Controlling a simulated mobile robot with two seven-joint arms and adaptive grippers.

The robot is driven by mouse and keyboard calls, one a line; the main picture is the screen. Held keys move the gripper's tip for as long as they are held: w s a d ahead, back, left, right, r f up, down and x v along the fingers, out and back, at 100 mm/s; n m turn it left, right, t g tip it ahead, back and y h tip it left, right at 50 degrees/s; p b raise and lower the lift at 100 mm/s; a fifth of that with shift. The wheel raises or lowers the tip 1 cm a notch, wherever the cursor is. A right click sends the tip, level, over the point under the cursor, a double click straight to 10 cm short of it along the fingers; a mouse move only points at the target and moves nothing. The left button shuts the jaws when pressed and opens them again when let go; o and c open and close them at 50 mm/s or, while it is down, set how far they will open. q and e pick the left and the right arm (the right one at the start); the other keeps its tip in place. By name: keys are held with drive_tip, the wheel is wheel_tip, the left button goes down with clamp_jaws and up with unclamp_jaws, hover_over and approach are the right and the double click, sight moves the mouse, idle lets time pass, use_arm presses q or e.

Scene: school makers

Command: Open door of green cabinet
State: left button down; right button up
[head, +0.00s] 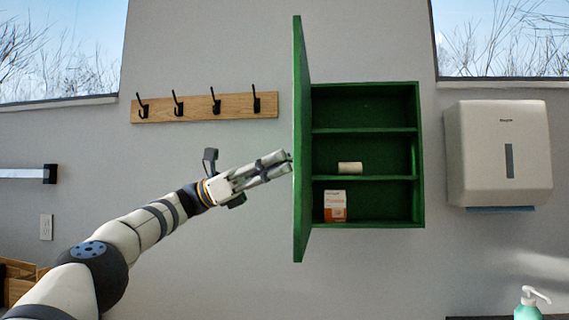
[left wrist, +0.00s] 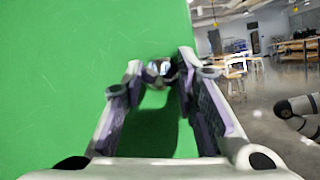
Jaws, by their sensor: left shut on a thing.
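The green cabinet (head: 418,150) hangs on the wall with its door (head: 301,140) swung wide open to the left, seen nearly edge-on. Three shelf levels show inside. My left gripper (head: 288,160) is at the outer face of the door, about mid-height. In the left wrist view the green door face (left wrist: 80,70) fills the left, and my left gripper (left wrist: 160,75) is shut on a small shiny round knob (left wrist: 158,70). My right gripper is not in view in the head view.
A white roll (head: 350,168) lies on the middle shelf and an orange-white box (head: 335,206) stands on the bottom one. A hook rail (head: 205,106) is left of the door, a towel dispenser (head: 498,153) right. A pump bottle (head: 528,308) is at the lower right.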

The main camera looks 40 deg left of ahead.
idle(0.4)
use_arm(q)
drive_tip(key=c, duration=1.2)
unclamp_jaws()
drive_tip(key=shift+c, duration=0.2)
